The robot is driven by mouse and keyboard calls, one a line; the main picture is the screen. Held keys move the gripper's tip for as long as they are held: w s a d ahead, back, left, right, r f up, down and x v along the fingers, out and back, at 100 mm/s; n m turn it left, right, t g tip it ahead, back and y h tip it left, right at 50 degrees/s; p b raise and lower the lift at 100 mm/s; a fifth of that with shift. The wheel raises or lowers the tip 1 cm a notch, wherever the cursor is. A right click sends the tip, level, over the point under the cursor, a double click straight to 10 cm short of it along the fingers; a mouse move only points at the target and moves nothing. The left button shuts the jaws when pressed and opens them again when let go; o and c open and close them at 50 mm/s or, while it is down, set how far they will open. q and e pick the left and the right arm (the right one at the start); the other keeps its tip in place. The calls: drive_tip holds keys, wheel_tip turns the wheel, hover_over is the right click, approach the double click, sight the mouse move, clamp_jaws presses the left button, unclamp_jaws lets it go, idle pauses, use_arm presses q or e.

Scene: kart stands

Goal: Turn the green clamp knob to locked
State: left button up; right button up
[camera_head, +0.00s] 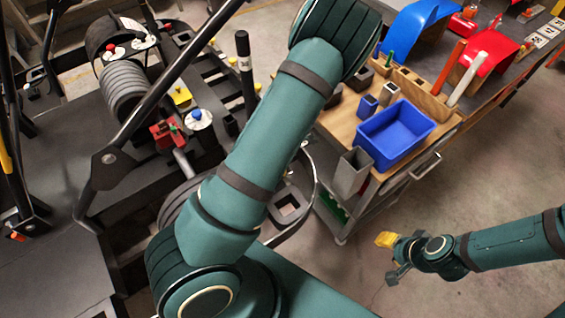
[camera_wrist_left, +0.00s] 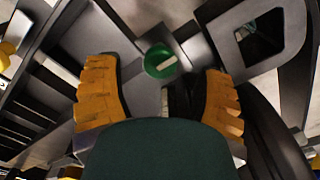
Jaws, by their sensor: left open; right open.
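The green clamp knob (camera_wrist_left: 159,61) is round with a pale bar across its face, tilted up to the right, and sits on dark grey framework in the left wrist view. My left gripper (camera_wrist_left: 160,98) is open, its two orange fingers apart on either side of the knob in the picture, and nothing is between them. I cannot tell the distance to the knob. In the head view my left arm hides its own gripper, and I cannot make out the knob. My right gripper (camera_head: 388,256) is open and empty, over the floor at the lower right.
A kart with black bars (camera_head: 165,80) and a blue-topped knob on a white disc (camera_head: 197,118) fills the left. A wooden-topped bench with a blue bin (camera_head: 396,133) and a grey box (camera_head: 352,172) stands right of my left arm. The floor (camera_head: 500,150) at right is clear.

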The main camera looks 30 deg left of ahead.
use_arm(q)
drive_tip(key=shift+f, duration=1.3)
clamp_jaws()
